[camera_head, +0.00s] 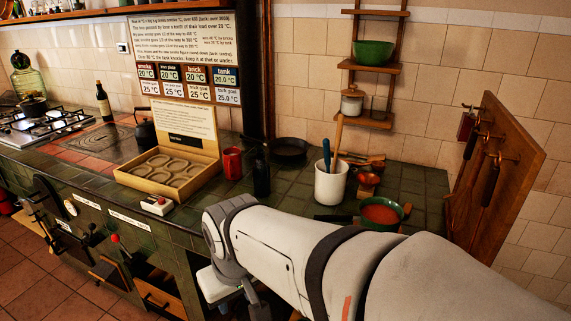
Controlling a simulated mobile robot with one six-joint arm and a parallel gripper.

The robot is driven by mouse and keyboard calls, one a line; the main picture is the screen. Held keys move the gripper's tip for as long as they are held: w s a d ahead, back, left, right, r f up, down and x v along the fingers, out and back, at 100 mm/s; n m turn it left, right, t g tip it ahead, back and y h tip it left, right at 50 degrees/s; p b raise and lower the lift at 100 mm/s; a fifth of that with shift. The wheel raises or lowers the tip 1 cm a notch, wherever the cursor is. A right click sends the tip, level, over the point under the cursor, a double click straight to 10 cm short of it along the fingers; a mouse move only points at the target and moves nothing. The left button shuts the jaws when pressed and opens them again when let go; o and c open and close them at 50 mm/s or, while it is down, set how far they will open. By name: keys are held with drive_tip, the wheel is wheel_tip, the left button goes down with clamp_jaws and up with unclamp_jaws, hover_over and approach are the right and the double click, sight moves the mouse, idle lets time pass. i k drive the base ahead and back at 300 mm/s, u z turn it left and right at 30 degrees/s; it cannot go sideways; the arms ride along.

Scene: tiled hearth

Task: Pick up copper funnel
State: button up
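A small copper-coloured piece that looks like the copper funnel (368,179) stands on the dark green tiled counter (300,207). It is right of the white crock (331,184) and behind the green bowl with orange-red contents (383,213). My arm reaches in from the lower right across the front of the counter. My gripper (222,294) hangs at the arm's far end, low in front of the counter edge, left of the funnel and well apart from it. Its fingers are mostly hidden, so I cannot tell whether it is open.
The crock holds a wooden-handled utensil and a blue one. A dark bottle (261,173), a red mug (232,162) and a black pan (288,149) stand left of it. A wooden board with hanging tools (494,160) rises at right. Shelves (370,67) hang above.

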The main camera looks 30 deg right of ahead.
sight(368, 180)
drive_tip(key=z, duration=1.65)
